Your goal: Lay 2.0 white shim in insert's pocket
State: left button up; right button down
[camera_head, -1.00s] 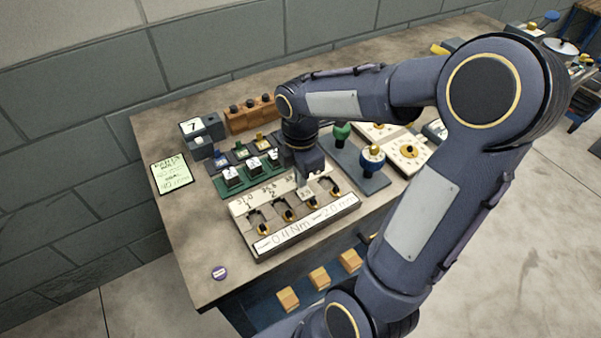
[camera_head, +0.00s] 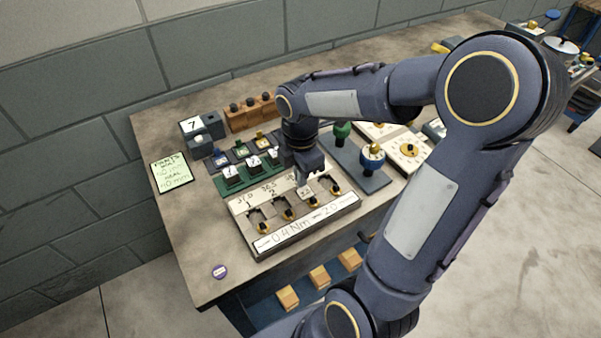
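A small white marked tile (camera_head: 305,192) shows just under the fingertips, at the third pocket. I cannot tell whether it is the 2.0 shim or whether the fingers touch it. The fingers are small and dark, so their opening is unclear. My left gripper is out of view.
Behind the board stand a green rack (camera_head: 232,183) with labelled blocks and a wooden block rack (camera_head: 247,115). A blue-grey stand (camera_head: 372,183) with green and blue knobs is to the right.

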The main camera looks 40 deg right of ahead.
jog(key=shift+f+b, duration=0.45)
jog(key=shift+f, duration=0.25)
jog(key=c, duration=1.2)
grip_release()
jog(key=shift+o, duration=0.2)
jog(key=shift+r, duration=0.15)
jog(key=shift+r+p, duration=3.4)
jog(key=shift+r, duration=0.25)
